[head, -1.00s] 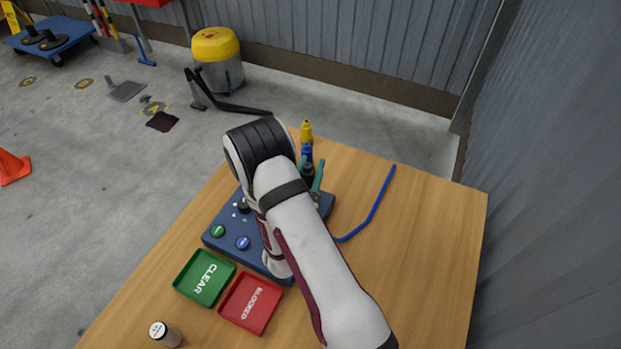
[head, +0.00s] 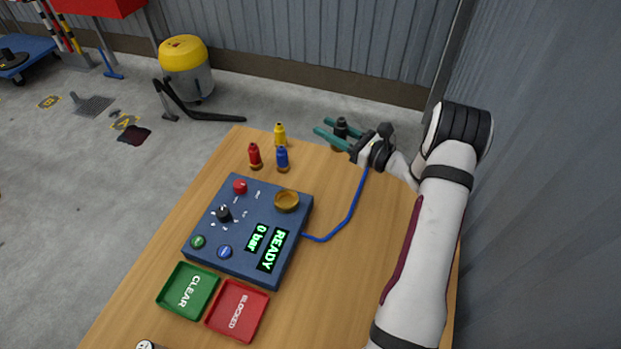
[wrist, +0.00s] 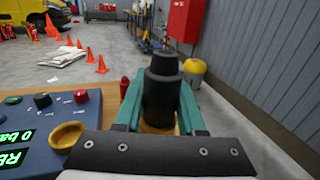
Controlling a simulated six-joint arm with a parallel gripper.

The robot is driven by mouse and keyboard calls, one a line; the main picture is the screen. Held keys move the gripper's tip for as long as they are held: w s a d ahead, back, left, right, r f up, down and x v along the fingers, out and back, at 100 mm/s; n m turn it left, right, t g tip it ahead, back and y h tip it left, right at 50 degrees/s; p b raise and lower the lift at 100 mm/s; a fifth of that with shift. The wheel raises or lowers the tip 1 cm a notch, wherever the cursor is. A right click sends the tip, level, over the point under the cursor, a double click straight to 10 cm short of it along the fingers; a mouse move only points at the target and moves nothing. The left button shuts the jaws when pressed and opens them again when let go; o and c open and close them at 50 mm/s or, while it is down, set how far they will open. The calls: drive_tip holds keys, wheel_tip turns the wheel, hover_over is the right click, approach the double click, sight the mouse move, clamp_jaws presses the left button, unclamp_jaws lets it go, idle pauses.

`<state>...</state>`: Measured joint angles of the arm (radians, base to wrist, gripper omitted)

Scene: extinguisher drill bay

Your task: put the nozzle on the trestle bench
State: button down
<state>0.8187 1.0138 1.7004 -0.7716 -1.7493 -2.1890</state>
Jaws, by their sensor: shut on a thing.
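A black nozzle (head: 340,128) with a brass-coloured base is between the teal fingers of my gripper (head: 331,136), near the far edge of the wooden bench (head: 330,270). In the wrist view the black nozzle (wrist: 162,95) stands upright, with my gripper (wrist: 160,100) shut on it from both sides. Its brass base shows low between the fingers. I cannot tell whether the base touches the bench top. Yellow (head: 280,134), red (head: 254,155) and blue (head: 282,158) nozzles stand on the bench to the left of my gripper.
A blue console (head: 215,245) with a brass cup (head: 286,200) and a READY, 0 bar display sits on the bench. A blue hose (head: 350,210) runs from it. Green (head: 187,290) and red (head: 238,310) trays lie in front. The bench right of the hose is clear.

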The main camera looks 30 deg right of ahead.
drive_tip(key=shift+n+g+y, duration=0.5)
drive_tip(key=shift+n+y, duration=0.2)
drive_tip(key=shift+y, duration=0.2)
drive_tip(key=s+f, duration=0.1)
drive_tip(key=s+d+f, duration=0.1)
drive_tip(key=s+f, duration=0.1)
drive_tip(key=shift+s+d, duration=0.25)
drive_tip(key=shift+s, duration=0.15)
drive_tip(key=w+a+f, duration=0.6)
drive_tip(key=w+a, duration=0.1)
drive_tip(key=shift+w+f, duration=0.15)
drive_tip(key=shift+w, duration=0.05)
wheel_tip(320, 180, down, 4)
drive_tip(key=shift+w+a+f, duration=0.1)
drive_tip(key=shift+w+a, duration=0.05)
drive_tip(key=shift+f, duration=0.1)
drive_tip(key=c, duration=0.5)
unclamp_jaws()
